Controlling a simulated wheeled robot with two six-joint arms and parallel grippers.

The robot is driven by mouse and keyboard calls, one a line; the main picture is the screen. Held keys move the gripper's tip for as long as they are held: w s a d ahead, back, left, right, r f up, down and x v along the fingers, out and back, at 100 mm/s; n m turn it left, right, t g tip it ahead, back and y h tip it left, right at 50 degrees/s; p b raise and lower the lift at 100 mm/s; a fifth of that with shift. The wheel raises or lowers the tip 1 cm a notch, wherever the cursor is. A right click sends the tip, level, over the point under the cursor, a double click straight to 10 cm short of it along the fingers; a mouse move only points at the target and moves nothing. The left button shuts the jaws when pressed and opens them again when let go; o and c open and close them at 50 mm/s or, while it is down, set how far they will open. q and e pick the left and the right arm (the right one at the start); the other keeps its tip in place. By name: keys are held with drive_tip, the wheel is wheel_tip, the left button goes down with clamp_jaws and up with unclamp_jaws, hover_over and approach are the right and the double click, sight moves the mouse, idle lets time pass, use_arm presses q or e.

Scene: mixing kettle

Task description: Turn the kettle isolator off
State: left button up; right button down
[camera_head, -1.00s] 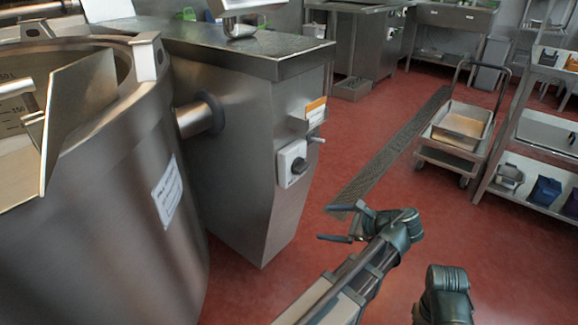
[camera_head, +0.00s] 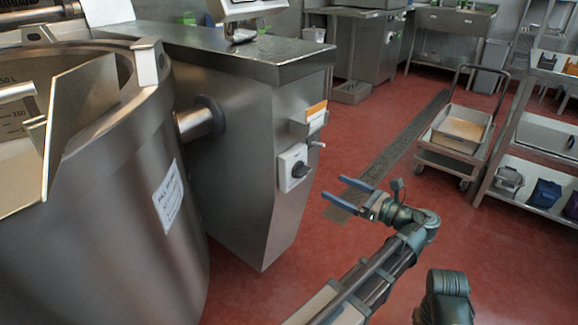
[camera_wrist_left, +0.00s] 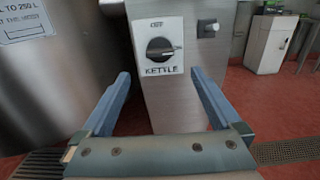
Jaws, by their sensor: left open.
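The kettle isolator (camera_head: 293,167) is a pale square plate with a black rotary knob, on the end face of the steel cabinet beside the kettle. In the left wrist view the isolator (camera_wrist_left: 158,46) carries "OFF" above the knob and "KETTLE" below. The knob's light pointer mark lies roughly sideways, toward the right. My left gripper (camera_head: 333,188) is open and empty, its blue fingers pointing at the isolator from the right, apart from it. In the left wrist view the gripper's fingers (camera_wrist_left: 160,76) lie to either side, with the knob centred between and above them. My right gripper is out of view.
The large steel kettle (camera_head: 125,190) stands left of the cabinet (camera_head: 240,150). A small peg-like fitting (camera_head: 317,144) sticks out right of the isolator. A trolley (camera_head: 460,130) and shelving (camera_head: 545,135) stand at right. Red floor lies open between.

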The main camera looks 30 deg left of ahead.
sight(306, 174)
use_arm(q)
drive_tip(key=shift+w+a, duration=0.2)
drive_tip(key=shift+a, duration=2.45)
drive_tip(key=shift+w+a, duration=0.2)
drive_tip(key=shift+a, duration=2.4)
drive_tip(key=c, duration=1.3)
drive_tip(key=n, duration=0.4)
drive_tip(key=shift+c, duration=0.2)
drive_tip(key=n, duration=1.3)
drive_tip(key=shift+n, duration=0.3)
drive_tip(key=o, duration=1.4)
